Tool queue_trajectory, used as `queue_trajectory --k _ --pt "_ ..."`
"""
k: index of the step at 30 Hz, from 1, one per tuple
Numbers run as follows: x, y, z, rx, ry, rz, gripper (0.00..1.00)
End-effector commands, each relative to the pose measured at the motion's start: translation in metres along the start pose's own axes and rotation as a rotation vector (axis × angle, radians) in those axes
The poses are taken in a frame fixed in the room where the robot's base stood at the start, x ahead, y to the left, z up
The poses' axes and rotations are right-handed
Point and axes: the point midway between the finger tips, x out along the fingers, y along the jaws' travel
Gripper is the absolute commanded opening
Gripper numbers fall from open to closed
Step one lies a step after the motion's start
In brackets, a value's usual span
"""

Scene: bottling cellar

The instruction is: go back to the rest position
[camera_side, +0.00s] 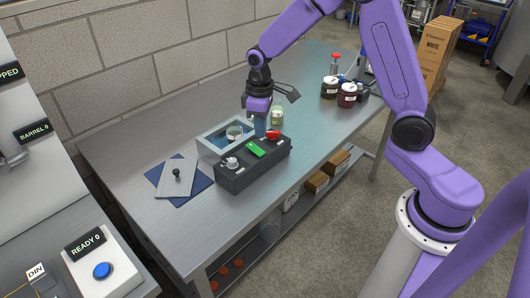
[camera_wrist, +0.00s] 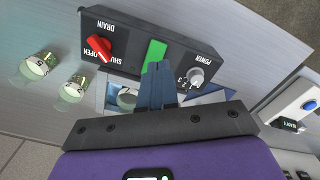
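My gripper (camera_side: 260,127) is over the steel bench in the side view, pointing down close behind the dark control box (camera_side: 236,179). In the wrist view its blue fingers (camera_wrist: 158,78) lie together with nothing visible between them. The box carries a red drain knob (camera_wrist: 99,46), a green block or switch (camera_wrist: 155,53) and a grey power knob (camera_wrist: 196,77). The drain knob's pointer appears turned toward the SHUT/OPEN markings; I cannot tell which. Whether the fingertips touch anything is unclear.
An open bath (camera_side: 208,138) holding a small vessel (camera_side: 234,132) stands behind the box. A grey lid (camera_side: 176,181) lies on a blue mat (camera_side: 203,181) at left. A greenish glass (camera_side: 277,117) and dark jars (camera_side: 347,95) stand right. The front-left bench is clear.

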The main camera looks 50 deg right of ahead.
Motion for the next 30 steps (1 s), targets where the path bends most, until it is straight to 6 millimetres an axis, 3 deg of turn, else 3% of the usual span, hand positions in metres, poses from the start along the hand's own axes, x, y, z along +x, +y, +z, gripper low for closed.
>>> queue_trajectory --k 8,18,24,30 --pt "-0.032 -0.061 0.034 -0.127 0.011 0.001 0.00" --pt "-0.065 -0.132 0.118 -0.318 0.021 -0.002 0.00" --pt "-0.076 -0.157 0.177 -0.432 0.026 -0.005 0.00" --pt "-0.080 -0.168 0.227 -0.522 0.029 -0.009 0.00"
